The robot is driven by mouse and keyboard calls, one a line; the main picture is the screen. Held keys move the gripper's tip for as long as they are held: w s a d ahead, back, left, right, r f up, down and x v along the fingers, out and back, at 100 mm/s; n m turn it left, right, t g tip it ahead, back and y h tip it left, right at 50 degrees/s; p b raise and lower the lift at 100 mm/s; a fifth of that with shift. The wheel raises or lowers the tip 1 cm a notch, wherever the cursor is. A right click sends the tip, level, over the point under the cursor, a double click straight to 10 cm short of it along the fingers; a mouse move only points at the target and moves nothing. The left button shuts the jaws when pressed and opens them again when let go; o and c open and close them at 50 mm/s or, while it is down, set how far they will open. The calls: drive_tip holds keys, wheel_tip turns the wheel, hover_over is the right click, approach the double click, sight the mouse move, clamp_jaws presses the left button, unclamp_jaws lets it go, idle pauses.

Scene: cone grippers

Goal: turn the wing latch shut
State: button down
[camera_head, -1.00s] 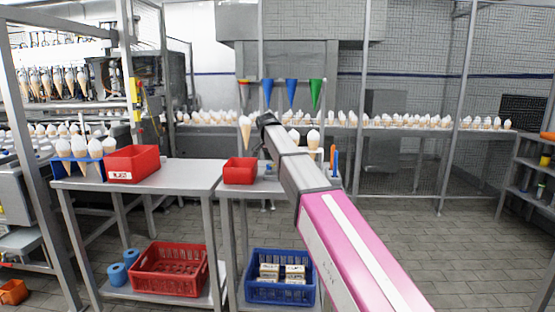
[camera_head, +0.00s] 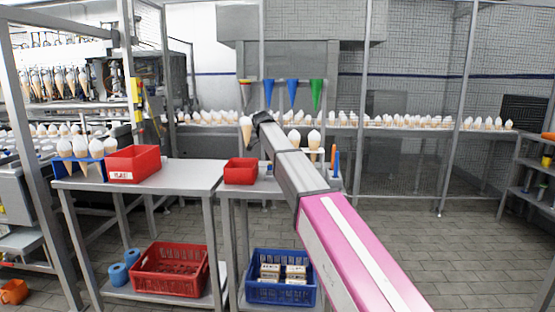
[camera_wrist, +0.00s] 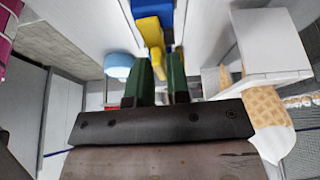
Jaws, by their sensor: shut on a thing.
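My gripper (camera_wrist: 160,62) has two green fingers, close together at the top middle of the wrist view. They are shut on a narrow yellow piece, which I take to be the wing latch (camera_wrist: 153,38). A blue part (camera_wrist: 150,8) adjoins the yellow piece at the top edge of the picture. The fingertips cover part of the wing, so its exact angle is hard to tell. In the head view my gripper (camera_head: 257,118) is at the far end of my outstretched arm; the latch is hidden there behind the arm.
A white-topped cone (camera_head: 246,130) hangs close beside my gripper; a cone (camera_wrist: 265,108) also shows at right in the wrist view. More cones (camera_head: 313,138) stand right of the arm. A red bin (camera_head: 240,171) sits on the table (camera_head: 205,177). Mesh fencing (camera_head: 410,60) stands behind.

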drive_tip(key=shift+m, duration=0.6)
drive_tip(key=c, duration=1.2)
unclamp_jaws()
drive_tip(key=shift+w+r, duration=0.1)
